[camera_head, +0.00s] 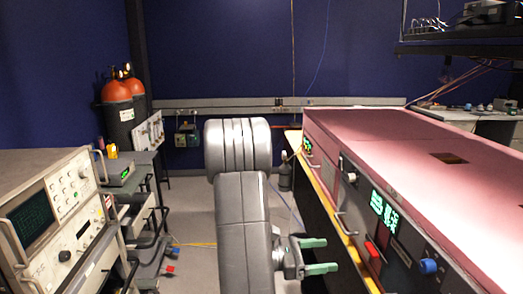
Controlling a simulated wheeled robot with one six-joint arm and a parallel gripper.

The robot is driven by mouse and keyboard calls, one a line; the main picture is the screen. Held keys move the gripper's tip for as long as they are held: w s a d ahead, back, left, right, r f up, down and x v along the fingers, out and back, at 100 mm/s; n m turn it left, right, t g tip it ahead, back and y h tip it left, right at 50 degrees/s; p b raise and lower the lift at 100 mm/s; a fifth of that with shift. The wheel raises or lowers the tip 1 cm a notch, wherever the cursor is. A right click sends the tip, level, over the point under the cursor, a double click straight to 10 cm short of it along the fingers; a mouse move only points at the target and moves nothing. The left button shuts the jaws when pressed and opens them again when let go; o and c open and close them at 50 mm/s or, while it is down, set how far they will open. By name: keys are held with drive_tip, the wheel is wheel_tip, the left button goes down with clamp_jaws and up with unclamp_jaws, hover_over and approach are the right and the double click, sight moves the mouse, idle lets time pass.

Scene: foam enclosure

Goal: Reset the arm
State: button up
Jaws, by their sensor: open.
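My arm stands folded in the middle of the head view, its grey links rising from the bottom edge. My gripper (329,255) is at the lower centre right, with two green fingers pointing right. The fingers are apart with nothing between them. They are in front of the pink-topped enclosure's (385,140) dark front panel in the picture; I cannot tell the exact gap. The panel carries green lit displays (384,212), a red switch (371,250) and a blue knob (428,266).
At left stand an oscilloscope (75,200) and a small instrument (121,172) on a bench. Red-topped cylinders (118,92) stand behind. A yellow edge (325,200) runs along the enclosure's base. Grey floor (188,200) shows left of my arm, with cables on it. A shelf (460,47) hangs upper right.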

sight(368, 251)
drive_tip(key=d, duration=0.3)
drive_tip(key=d+p, duration=0.1)
drive_tip(key=d, duration=0.3)
drive_tip(key=d+p, duration=0.1)
drive_tip(key=d, duration=0.3)
drive_tip(key=shift+w+d+r, duration=0.1)
drive_tip(key=shift+w+d, duration=0.15)
drive_tip(key=shift+w, duration=0.15)
drive_tip(key=shift+m, duration=0.4)
drive_tip(key=shift+a+m, duration=0.1)
drive_tip(key=shift+m, duration=1.8)
drive_tip(key=a+b, duration=0.2)
drive_tip(key=a, duration=0.9)
drive_tip(key=shift+s, duration=0.4)
